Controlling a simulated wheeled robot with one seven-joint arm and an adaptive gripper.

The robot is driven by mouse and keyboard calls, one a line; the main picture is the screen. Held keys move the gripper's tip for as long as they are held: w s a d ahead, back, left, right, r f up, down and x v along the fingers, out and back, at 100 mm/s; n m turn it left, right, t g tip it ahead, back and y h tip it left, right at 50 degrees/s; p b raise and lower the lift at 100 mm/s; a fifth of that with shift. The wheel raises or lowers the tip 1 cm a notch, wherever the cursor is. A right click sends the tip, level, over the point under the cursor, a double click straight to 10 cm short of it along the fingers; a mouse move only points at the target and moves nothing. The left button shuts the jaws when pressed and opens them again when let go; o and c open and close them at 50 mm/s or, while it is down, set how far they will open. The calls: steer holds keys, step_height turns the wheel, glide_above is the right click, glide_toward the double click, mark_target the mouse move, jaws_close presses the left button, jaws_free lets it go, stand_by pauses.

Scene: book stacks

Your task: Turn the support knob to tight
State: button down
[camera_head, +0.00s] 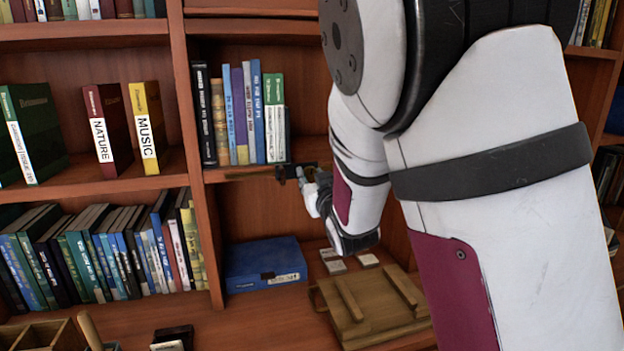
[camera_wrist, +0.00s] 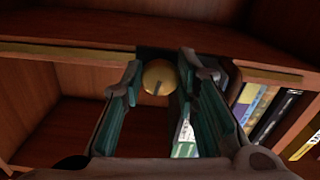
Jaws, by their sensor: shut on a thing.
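The support knob (camera_wrist: 160,78) is a round brass disc with a dark line running from its middle, in the upper centre of the wrist view. My gripper (camera_wrist: 161,68) is shut on it, with one teal-padded finger on each side. In the head view my gripper (camera_head: 302,175) is at the front edge of the middle shelf, below the upright books. There the knob is mostly hidden by my gripper and arm, and its setting cannot be read.
Upright books (camera_head: 240,115) stand on the shelf just above my gripper. A blue box (camera_head: 264,266) and a wooden board with slats (camera_head: 370,308) lie on the lower shelf. Books marked NATURE (camera_head: 108,130) and MUSIC (camera_head: 148,127) stand to the left.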

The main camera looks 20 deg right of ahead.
steer(key=m+b, duration=0.5)
steer(key=shift+w+f+b, duration=0.1)
steer(key=shift+b, duration=0.25)
steer(key=m+b, duration=0.5)
steer(key=b, duration=0.2)
steer(key=shift+a, duration=0.15)
steer(key=m+b, duration=0.5)
steer(key=b, duration=0.3)
steer(key=shift+m, duration=0.4)
steer(key=m+b, duration=0.1)
steer(key=b, duration=0.1)
steer(key=m+b, duration=0.1)
steer(key=m, duration=0.1)
steer(key=m+b, duration=0.1)
steer(key=b, duration=0.1)
steer(key=shift+r+m+b, duration=0.25)
steer(key=shift+m+b, duration=0.1)
steer(key=shift+m, duration=0.05)
steer(key=c, duration=1.2)
jaws_free()
steer(key=shift+c, duration=0.2)
